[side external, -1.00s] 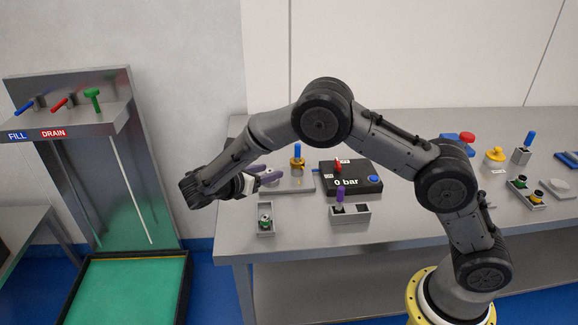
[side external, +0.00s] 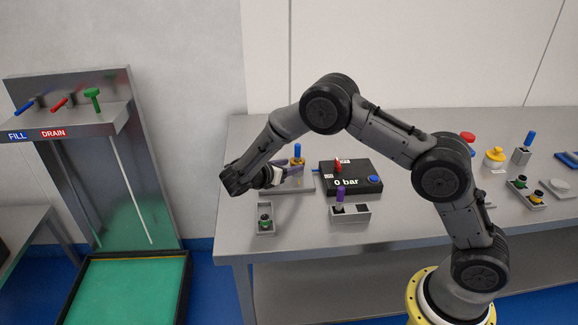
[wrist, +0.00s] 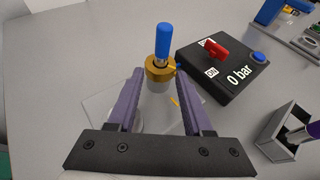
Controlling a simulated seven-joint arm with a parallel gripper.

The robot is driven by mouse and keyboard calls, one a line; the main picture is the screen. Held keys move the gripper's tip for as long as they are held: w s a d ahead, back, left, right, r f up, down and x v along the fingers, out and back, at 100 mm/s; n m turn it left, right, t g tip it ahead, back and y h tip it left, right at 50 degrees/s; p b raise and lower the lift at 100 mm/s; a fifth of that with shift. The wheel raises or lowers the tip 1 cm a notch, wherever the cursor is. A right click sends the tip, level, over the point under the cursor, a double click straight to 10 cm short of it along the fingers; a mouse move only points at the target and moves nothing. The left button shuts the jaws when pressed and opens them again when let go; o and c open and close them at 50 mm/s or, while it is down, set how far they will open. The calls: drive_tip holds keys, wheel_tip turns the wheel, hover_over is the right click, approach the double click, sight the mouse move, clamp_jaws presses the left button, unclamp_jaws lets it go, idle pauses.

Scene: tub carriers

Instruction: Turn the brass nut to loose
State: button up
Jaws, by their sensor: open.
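The brass nut (wrist: 160,68) sits on a grey cylinder on a clear plate, with a blue-handled post (wrist: 163,40) standing up out of it. An orange mark shows on the nut and another on the plate; they look roughly in line. In the side view the brass nut (side external: 297,161) is partly hidden behind my gripper (side external: 290,172). In the wrist view my gripper (wrist: 163,75) is open, its two purple fingers pointing toward the nut, one to each side. The nut appears just beyond the fingertips; whether they touch it I cannot tell.
A black box (wrist: 225,65) reading "0 bar", with a red lever (wrist: 216,50) and blue button, stands close right of the nut. A grey holder (side external: 350,213) with a purple-handled piece and a small tray (side external: 265,228) sit nearer the front. The table left of the nut is clear.

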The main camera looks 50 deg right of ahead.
clamp_jaws()
idle(0.4)
drive_tip(key=shift+s+d, duration=0.1)
drive_tip(key=n+t, duration=0.1)
drive_tip(key=t, duration=0.1)
drive_tip(key=s+n+t+y, duration=0.1)
drive_tip(key=n+t, duration=0.1)
drive_tip(key=s+n+t+y, duration=0.1)
drive_tip(key=n, duration=0.1)
drive_tip(key=shift+d+f+t, duration=0.1)
drive_tip(key=shift+d+t, duration=0.2)
drive_tip(key=shift+t, duration=0.1)
drive_tip(key=n+t+y, duration=0.2)
drive_tip(key=s+d+n+t+y, duration=0.1)
drive_tip(key=n, duration=0.1)
drive_tip(key=shift+s+d+n+t+y, duration=0.1)
drive_tip(key=shift+n+t+y, duration=0.4)
drive_tip(key=shift+n+y, duration=0.15)
drive_tip(key=shift+d, duration=0.1)
